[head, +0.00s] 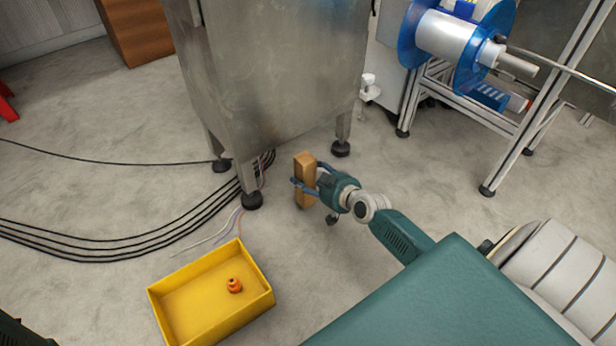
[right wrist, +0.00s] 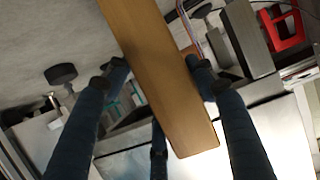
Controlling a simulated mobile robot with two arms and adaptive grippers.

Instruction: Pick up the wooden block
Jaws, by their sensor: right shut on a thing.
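The wooden block (head: 304,180) is a tan, long, upright piece in the middle of the head view, in front of the metal cabinet. My right gripper (head: 310,182) is shut on it from the right side. In the right wrist view the block (right wrist: 160,75) runs diagonally between the dark fingers of the right gripper (right wrist: 160,80), which press on its two sides. I cannot tell for sure whether the block's lower end touches the floor. My left gripper is not in view.
A yellow bin (head: 190,313) with a small orange item (head: 234,285) stands on the floor at lower left. The metal cabinet (head: 275,80) stands close behind the block. Black cables (head: 120,250) run across the floor at left. A reel frame (head: 460,95) stands at upper right.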

